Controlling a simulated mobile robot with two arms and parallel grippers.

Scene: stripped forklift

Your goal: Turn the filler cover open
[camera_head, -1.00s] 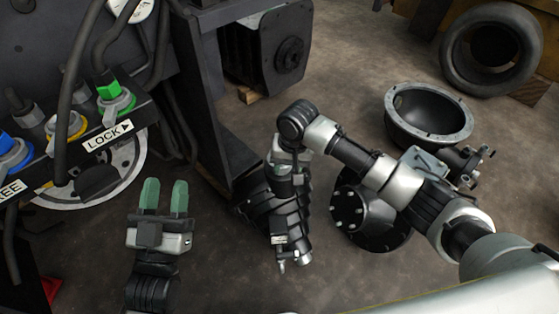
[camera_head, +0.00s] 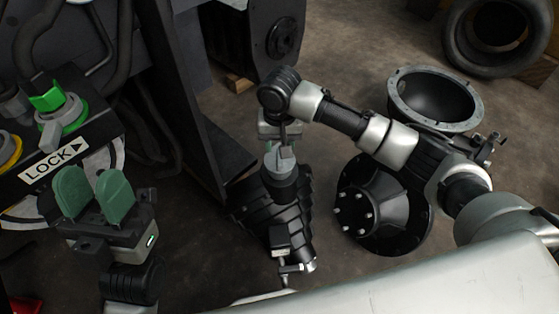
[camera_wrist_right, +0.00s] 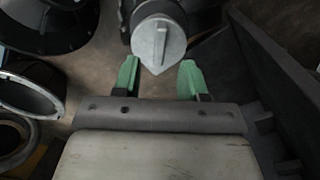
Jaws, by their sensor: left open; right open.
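The filler cover (camera_wrist_right: 160,40) is a grey round cap with a raised ridge across its face, at top centre in the right wrist view. My right gripper (camera_wrist_right: 158,68) is open, its green fingertips on either side of the cap's lower part; I cannot tell whether they touch it. In the head view a grey cap (camera_head: 282,160) tops a black ribbed body, just below my right wrist; the right fingers are mostly hidden there. My left gripper (camera_head: 91,190) is open and empty, in front of the LOCK-labelled panel.
The panel (camera_head: 62,160) with green and yellow fittings is at left. A dark frame post (camera_head: 185,90) stands between it and my right arm. A black flanged hub (camera_head: 380,210), a bowl-shaped housing (camera_head: 435,98) and a tyre (camera_head: 495,40) lie on the floor at right.

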